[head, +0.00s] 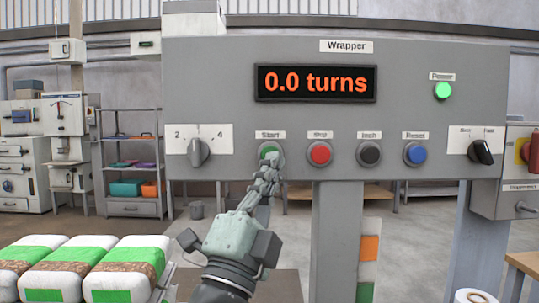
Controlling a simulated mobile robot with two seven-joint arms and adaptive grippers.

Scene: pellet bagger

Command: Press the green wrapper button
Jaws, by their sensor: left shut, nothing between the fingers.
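The green button (269,150) sits under the "Start" label on the grey wrapper panel (230,90). My left gripper (273,161) is shut and empty, with its fingertips right at the lower part of the button. The fingertips cover part of the button; I cannot tell whether they touch it or press it in. The display (315,83) reads "0.0 turns" in orange. A green lamp (443,91) is lit at the panel's upper right. My right gripper is not in view.
Right of the green button are a red button (319,153), a black button (369,153) and a blue button (415,153). A rotary knob (198,152) is at the left and a black selector (480,151) at the right. Wrapped bales (125,268) lie at lower left.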

